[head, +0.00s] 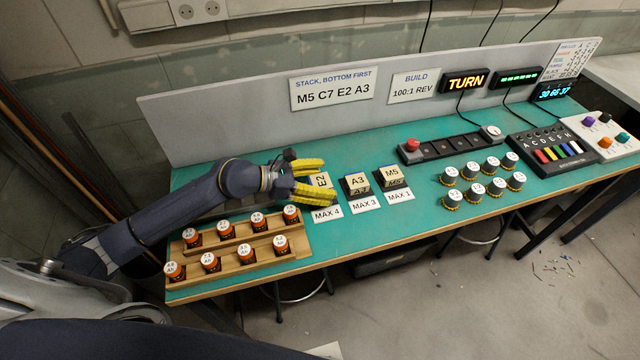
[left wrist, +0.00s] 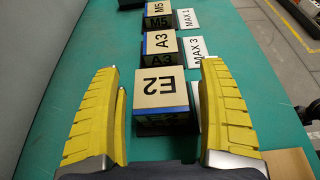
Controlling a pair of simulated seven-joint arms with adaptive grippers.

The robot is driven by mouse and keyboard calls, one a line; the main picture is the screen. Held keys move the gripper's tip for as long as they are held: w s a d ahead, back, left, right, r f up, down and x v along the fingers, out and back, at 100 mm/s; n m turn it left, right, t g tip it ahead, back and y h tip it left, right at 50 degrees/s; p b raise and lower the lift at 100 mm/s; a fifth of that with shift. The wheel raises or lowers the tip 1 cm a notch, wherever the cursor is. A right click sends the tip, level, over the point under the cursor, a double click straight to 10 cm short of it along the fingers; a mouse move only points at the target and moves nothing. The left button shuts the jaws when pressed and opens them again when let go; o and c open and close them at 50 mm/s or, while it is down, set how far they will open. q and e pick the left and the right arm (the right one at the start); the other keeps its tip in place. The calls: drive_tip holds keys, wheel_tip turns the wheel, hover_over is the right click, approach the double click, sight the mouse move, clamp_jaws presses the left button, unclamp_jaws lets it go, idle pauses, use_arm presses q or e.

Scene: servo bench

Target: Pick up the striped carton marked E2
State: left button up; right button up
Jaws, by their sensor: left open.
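The carton marked E2 (head: 320,180) stands on the green bench in the head view, behind its MAX 4 card (head: 327,213). In the left wrist view the E2 carton (left wrist: 161,88) shows a tan top with a blue edge and a dark front. My left gripper (head: 308,179) has yellow fingers and is open. In the left wrist view its fingers (left wrist: 160,110) lie on either side of the E2 carton, with gaps at both sides. I cannot tell whether the fingertips are level with it. My right gripper is not in view.
Carton A3 (head: 357,183) and carton M5 (head: 392,174) stand to the right in a row. A wooden rack (head: 245,254) of orange-black jars is at the front left. Several white-topped jars (head: 497,184) stand at right. A sign (head: 333,89) reads M5 C7 E2 A3.

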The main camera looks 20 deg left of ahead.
use_arm(q)
drive_tip(key=shift+c, duration=0.3)
drive_tip(key=c, duration=1.2)
drive_tip(key=shift+r, duration=0.1)
